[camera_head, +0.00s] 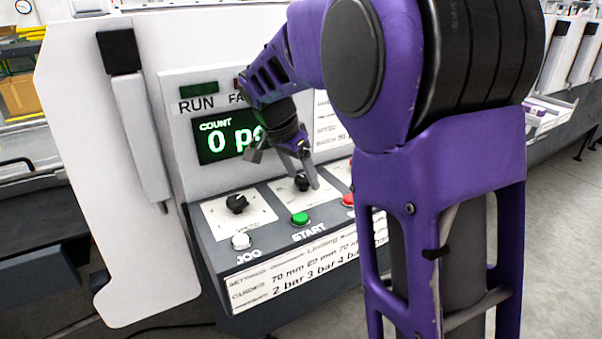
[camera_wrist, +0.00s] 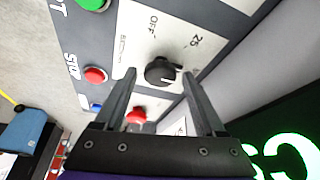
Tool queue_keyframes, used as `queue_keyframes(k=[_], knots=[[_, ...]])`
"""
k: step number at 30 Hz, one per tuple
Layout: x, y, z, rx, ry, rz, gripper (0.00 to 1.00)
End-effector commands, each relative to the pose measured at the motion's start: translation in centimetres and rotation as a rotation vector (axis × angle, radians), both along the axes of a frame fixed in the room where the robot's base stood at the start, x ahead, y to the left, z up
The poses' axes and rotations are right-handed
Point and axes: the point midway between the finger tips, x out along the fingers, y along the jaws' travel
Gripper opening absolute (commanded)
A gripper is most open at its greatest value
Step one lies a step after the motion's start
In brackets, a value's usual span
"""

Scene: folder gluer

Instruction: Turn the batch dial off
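A black dial (camera_wrist: 162,71) sits on a white plate marked "OFF" and "25" in the wrist view; its other label is too blurred to read surely. A pale mark shows on the dial's right side, away from "OFF". The same dial (camera_head: 302,183) is the middle one on the sloped panel in the head view. My gripper (camera_wrist: 158,76) is open, one finger on each side of the dial with gaps visible in the wrist view. In the head view my gripper (camera_head: 301,172) is right at the dial; depth to it is hard to judge.
Another black dial (camera_head: 236,203) is to the left. A white JOG button (camera_head: 241,241), green START button (camera_head: 299,218) and red button (camera_head: 348,199) line the panel's front. A red knob (camera_wrist: 136,116) lies beyond the dial in the wrist view.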

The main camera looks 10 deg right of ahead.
Motion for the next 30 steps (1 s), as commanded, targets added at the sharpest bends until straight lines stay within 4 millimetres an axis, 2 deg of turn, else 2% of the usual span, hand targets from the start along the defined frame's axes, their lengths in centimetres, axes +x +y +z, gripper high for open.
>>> queue_keyframes(k=[1,2,11,20,30], knots=[[0.0,0.0,0.01,0.0,0.0,0.0,0.61],[0.0,0.0,0.01,0.0,0.0,0.0,0.55],[0.0,0.02,0.03,0.0,0.0,0.0,0.01],[-0.05,-0.01,-0.02,0.0,0.0,0.028,0.0],[-0.2,-0.19,0.02,0.001,-0.003,0.233,0.0]])
